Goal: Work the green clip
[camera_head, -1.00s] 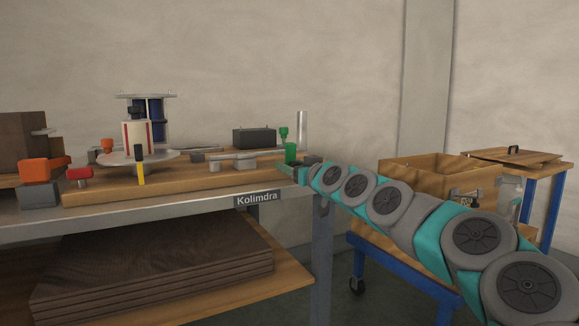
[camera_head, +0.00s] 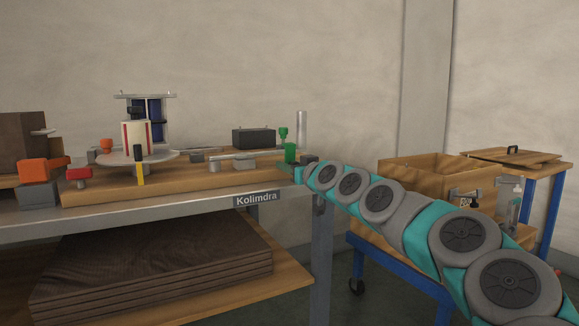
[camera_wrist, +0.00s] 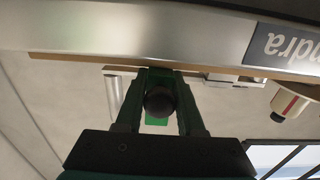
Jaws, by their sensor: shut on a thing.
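The green clip (camera_head: 291,151) stands at the right end of the wooden base on the bench in the head view. Its lower part is hidden by my arm's end. In the wrist view, green shows between my fingers (camera_wrist: 158,122), just below a dark round knob (camera_wrist: 159,101). My gripper (camera_wrist: 158,95) is shut on the clip's knob, with one finger on each side. In the head view my fingertips are hard to make out at the bench's right end.
A small green knob (camera_head: 283,132) and a metal post (camera_head: 302,129) stand close behind the clip. A labelled bench edge (camera_head: 255,199) lies in front. A wooden crate (camera_head: 410,176) stands right, behind my arm.

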